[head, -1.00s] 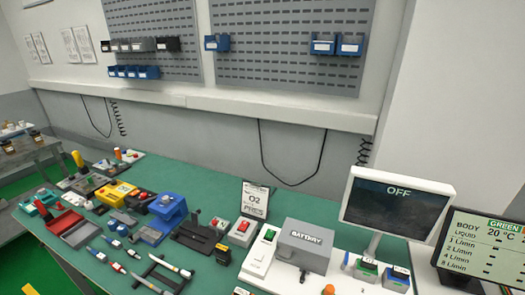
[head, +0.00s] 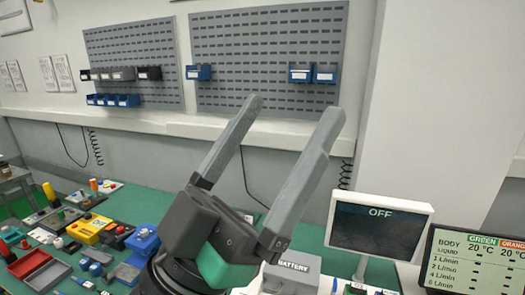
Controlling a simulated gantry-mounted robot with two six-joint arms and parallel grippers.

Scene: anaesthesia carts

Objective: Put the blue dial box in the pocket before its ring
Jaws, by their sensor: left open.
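A blue box (head: 143,240) stands on the green bench, just left of my left gripper's dark body; it is probably the blue dial box, but its dial is too small to make out. My left gripper (head: 295,106) is large in the middle of the head view, raised in front of the wall. Its two grey fingers are wide apart and point up, with nothing between them. It is apart from the blue box and hides the bench's middle. I cannot make out the ring or its pocket. My right gripper is not in view.
A yellow box (head: 89,228), a red-rimmed grey tray (head: 40,275) and several small parts crowd the bench's left. A battery box (head: 292,278) and a screen reading OFF (head: 378,228) stand to the right. Green bench top (head: 150,205) is bare behind the blue box.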

